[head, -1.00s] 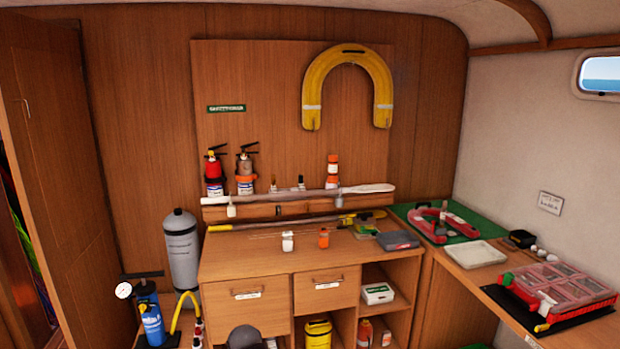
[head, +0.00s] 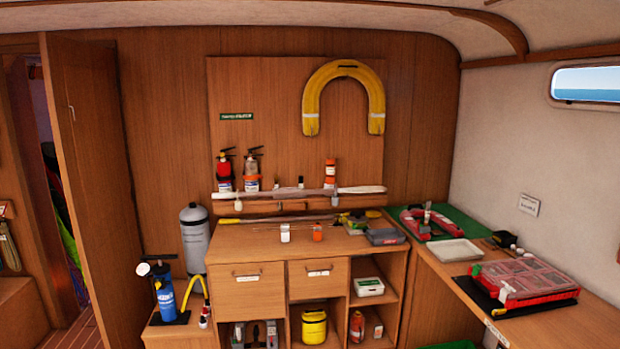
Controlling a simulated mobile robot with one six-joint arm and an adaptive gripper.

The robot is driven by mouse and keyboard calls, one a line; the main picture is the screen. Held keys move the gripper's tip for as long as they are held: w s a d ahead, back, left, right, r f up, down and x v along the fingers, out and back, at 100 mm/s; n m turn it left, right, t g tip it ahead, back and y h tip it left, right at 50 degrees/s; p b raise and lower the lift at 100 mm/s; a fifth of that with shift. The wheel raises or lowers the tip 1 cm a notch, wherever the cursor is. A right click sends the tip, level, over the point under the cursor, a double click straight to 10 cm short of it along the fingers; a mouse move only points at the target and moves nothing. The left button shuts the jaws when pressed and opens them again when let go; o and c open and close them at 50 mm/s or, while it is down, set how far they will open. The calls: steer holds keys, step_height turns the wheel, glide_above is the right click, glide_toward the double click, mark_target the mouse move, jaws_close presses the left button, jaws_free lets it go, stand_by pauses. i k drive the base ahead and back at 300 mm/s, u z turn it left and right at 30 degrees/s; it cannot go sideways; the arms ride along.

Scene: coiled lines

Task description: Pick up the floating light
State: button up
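No thing in view is labelled clearly enough to name as the floating light. One likely candidate is an orange and white cylinder (head: 330,173) standing upright on the narrow wall shelf below the yellow horseshoe buoy. Another is a small orange item with a white band (head: 317,233) on the cabinet top, beside a small white container (head: 285,233). Neither is touched by anything of mine. My gripper is not in view.
The wooden cabinet (head: 247,291) stands against the back wall, with a grey cylinder (head: 194,240) and blue pump (head: 164,292) at its left. A yellow horseshoe buoy (head: 344,68) hangs above. The right bench holds a white tray (head: 454,250) and red organiser (head: 525,278).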

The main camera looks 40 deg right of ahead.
mark_target(331, 180)
steer(key=z, duration=0.1)
steer(key=i, duration=1.9)
steer(key=z, duration=0.5)
steer(key=i, duration=0.75)
steer(key=z, duration=1.1)
steer(key=i, duration=0.95)
steer(key=z, duration=0.65)
